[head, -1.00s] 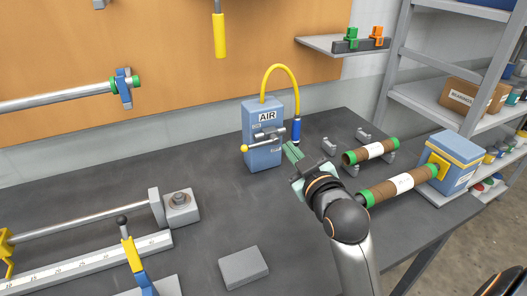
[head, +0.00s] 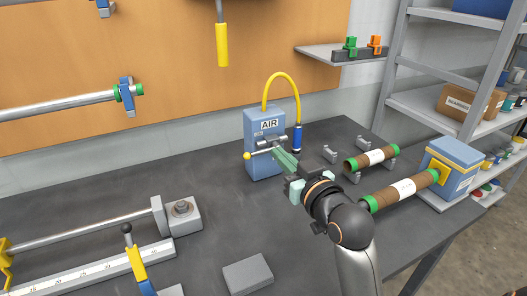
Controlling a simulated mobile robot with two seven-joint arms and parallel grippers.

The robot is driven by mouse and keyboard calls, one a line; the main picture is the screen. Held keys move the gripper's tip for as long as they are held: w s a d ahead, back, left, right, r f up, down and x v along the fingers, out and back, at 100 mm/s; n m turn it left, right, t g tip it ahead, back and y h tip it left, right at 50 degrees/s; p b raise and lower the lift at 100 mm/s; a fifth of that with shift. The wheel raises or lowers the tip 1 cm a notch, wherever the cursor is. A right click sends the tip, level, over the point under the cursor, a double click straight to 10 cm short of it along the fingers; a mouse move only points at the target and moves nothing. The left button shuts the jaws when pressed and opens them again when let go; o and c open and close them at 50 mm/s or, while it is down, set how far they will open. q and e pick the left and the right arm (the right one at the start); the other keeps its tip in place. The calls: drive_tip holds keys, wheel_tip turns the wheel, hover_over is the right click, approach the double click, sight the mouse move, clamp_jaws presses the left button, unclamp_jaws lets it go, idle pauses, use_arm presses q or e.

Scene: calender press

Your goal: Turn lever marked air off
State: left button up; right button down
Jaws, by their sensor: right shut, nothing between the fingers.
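The blue box marked AIR (head: 262,170) stands upright on the dark bench. Its lever (head: 262,152) lies across the front and points left, slightly downward, with a yellow knob (head: 247,156) at its end. My right gripper (head: 283,159) is shut and empty, its green fingers pointing up and left. The fingertips are at the right end of the lever, by its pivot; I cannot tell whether they touch it. My left gripper is not in view.
A yellow hose (head: 284,75) loops from the box top to a blue fitting (head: 297,139) on its right. Brown rolls (head: 403,188) on stands and a blue-and-yellow block (head: 451,174) are to the right. A grey block (head: 248,274) lies in front.

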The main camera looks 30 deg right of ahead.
hover_over(263, 152)
drive_tip(key=s+a, duration=0.1)
drive_tip(key=s, duration=0.2)
drive_tip(key=shift+w+a+f, duration=0.1)
drive_tip(key=shift+w+f, duration=0.05)
drive_tip(key=shift+f, duration=0.95)
drive_tip(key=shift+w+f, duration=0.15)
drive_tip(key=shift+f, duration=0.95)
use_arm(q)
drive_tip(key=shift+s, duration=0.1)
use_arm(e)
drive_tip(key=shift+w, duration=0.1)
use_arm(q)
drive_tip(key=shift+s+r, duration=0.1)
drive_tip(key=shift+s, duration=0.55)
use_arm(e)
drive_tip(key=shift+f+n, duration=0.2)
drive_tip(key=shift+n, duration=0.2)
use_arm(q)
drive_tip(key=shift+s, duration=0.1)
